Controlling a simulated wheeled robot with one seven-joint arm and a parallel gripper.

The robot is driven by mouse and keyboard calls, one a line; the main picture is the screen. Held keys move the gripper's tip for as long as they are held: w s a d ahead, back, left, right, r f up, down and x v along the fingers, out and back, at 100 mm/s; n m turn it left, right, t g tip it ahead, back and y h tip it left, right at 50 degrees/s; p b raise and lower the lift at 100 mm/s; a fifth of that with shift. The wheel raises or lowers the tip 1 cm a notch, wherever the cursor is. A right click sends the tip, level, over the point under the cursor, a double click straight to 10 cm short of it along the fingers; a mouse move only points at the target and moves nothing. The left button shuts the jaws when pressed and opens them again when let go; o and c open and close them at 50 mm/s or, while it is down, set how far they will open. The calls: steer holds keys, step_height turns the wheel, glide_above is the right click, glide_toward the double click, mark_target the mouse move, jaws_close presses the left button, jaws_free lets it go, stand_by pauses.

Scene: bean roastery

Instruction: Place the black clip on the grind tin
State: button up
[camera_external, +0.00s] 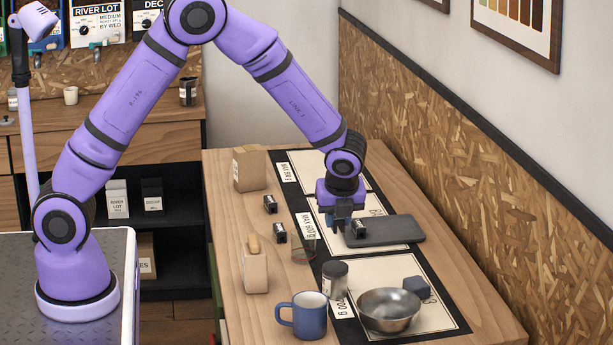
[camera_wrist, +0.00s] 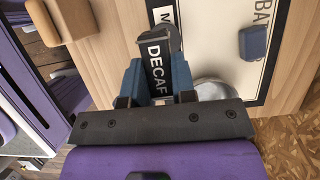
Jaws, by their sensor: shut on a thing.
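My gripper (camera_external: 345,226) is shut on a black clip with a white label (camera_external: 359,228). In the wrist view the clip (camera_wrist: 157,64) reads DECAF and sits between the two blue fingers (camera_wrist: 157,82). The grind tin (camera_external: 335,280), a grey cylinder with a dark body and pale label, stands upright on the table, nearer the external camera than my gripper appears. My gripper is apart from it in that view. A dark round shape shows behind the clip in the wrist view; I cannot tell whether it is the tin.
Two similar black clips (camera_external: 270,204) (camera_external: 279,233) stand left of the mats. A dark flat tray (camera_external: 395,232) lies near my gripper.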

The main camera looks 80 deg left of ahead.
mark_target(335, 265)
step_height(335, 265, down, 9)
steer(key=shift+f, duration=0.1)
stand_by(0.4)
steer(key=shift+f, duration=0.1)
steer(key=o, duration=0.9)
